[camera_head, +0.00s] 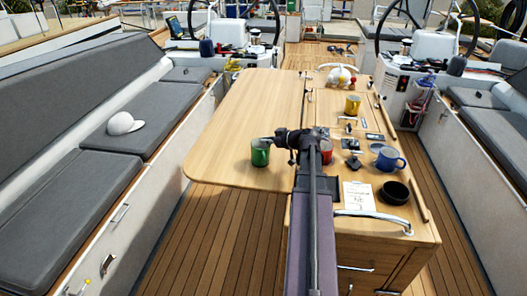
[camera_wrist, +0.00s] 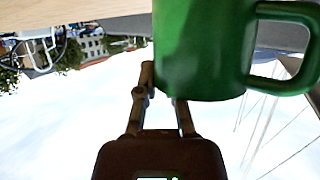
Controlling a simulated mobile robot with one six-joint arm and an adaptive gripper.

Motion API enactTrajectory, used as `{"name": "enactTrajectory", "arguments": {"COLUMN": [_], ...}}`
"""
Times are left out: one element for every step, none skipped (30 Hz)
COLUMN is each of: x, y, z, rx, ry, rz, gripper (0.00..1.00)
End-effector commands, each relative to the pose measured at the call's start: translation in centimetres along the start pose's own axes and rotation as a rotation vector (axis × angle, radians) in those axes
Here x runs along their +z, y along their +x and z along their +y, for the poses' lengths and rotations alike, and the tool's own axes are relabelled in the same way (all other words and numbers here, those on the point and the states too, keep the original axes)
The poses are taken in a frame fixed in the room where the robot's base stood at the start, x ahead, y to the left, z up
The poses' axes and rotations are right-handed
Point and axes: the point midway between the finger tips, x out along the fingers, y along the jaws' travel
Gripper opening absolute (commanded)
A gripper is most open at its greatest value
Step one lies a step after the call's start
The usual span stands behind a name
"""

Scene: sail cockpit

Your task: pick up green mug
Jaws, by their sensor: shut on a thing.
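The green mug (camera_head: 260,153) is upright at the table's near left part, just left of my gripper (camera_head: 275,142). In the wrist view, which is upside down, the green mug (camera_wrist: 205,45) fills the top middle, with its handle to the right. My gripper (camera_wrist: 163,88) is shut on the mug near its rim. One finger shows on the mug's left side; the tip of the other is hidden by the mug. I cannot tell whether the mug's base touches the table.
On the wooden table (camera_head: 240,110), a red mug (camera_head: 326,152) is partly behind my arm. A blue mug (camera_head: 388,159), a black bowl (camera_head: 395,193) and a paper sheet (camera_head: 358,195) are to the right. A yellow mug (camera_head: 352,105) stands farther back.

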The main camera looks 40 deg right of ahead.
Motion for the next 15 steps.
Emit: {"name": "enactTrajectory", "arguments": {"x": [0.0, 0.0, 0.0, -0.1, -0.1, -0.2, -0.3, -0.3, -0.5, -0.6, -0.7, -0.9, -1.1, -1.3, -1.5], "y": [0.0, 0.0, 0.0, 0.0, 0.0, -0.1, -0.1, -0.1, -0.2, -0.2, -0.3, -0.3, -0.4, -0.5, -0.6], "z": [0.0, 0.0, 0.0, 0.0, 0.0, 0.0, 0.0, 0.0, 0.0, 0.0, 0.0, 0.0, 0.0, 0.0, 0.0], "rx": [0.0, 0.0, 0.0, 0.0, 0.0, 0.0, 0.0, 0.0, 0.0, 0.0, 0.0, 0.0, 0.0, 0.0, 0.0], "ry": [0.0, 0.0, 0.0, 0.0, 0.0, 0.0, 0.0, 0.0, 0.0, 0.0, 0.0, 0.0, 0.0, 0.0, 0.0], "rz": [0.0, 0.0, 0.0, 0.0, 0.0, 0.0, 0.0, 0.0, 0.0, 0.0, 0.0, 0.0, 0.0, 0.0, 0.0], "gripper": [0.0, 0.0, 0.0, 0.0, 0.0, 0.0, 0.0, 0.0, 0.0, 0.0, 0.0, 0.0, 0.0, 0.0, 0.0]}}
